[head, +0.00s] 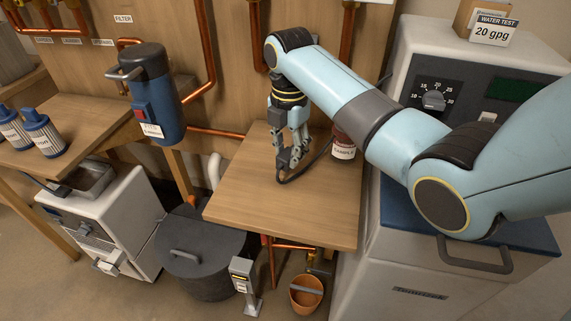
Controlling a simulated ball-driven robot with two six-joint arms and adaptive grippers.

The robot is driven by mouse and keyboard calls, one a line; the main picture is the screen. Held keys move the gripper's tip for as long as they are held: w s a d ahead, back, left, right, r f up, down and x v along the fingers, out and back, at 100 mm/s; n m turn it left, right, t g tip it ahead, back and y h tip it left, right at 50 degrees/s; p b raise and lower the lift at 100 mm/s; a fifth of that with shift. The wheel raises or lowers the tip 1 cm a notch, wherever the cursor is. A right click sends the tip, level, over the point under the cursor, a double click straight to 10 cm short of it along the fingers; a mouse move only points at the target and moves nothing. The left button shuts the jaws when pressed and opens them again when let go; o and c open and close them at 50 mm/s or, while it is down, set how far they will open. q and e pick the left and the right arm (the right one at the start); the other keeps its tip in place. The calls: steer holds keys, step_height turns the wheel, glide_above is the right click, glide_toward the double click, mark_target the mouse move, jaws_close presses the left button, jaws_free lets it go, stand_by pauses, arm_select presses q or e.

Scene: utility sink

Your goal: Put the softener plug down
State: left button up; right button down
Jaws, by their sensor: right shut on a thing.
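My right gripper (289,148) points down over the wooden shelf (240,190) in the middle of the view. It is shut on the softener plug (283,160), a small dark grey piece with a black cord (312,163) that runs from it and curves up to the right behind my arm. The plug is at or just above the shelf top; I cannot tell whether it touches. My left gripper is not in view.
A jar labelled sample (343,146) stands just right of the gripper. The softener (440,275) with its dial (434,100) is to the right. A lidded dark bin (200,240) and an orange bucket (306,292) are below. The shelf's front and left are clear.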

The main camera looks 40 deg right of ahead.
mark_target(287, 164)
steer(key=f, duration=0.4)
steer(key=shift+w+a, duration=0.15)
steer(key=shift+a, duration=0.05)
steer(key=shift+f, duration=0.3)
steer(key=c, duration=0.9)
jaws_free()
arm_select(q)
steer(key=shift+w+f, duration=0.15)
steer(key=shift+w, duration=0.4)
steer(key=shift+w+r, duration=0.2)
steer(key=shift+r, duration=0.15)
arm_select(e)
step_height(287, 164, up, 12)
steer(key=shift+r, duration=0.15)
arm_select(q)
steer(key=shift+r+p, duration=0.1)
steer(key=shift+p, duration=0.2)
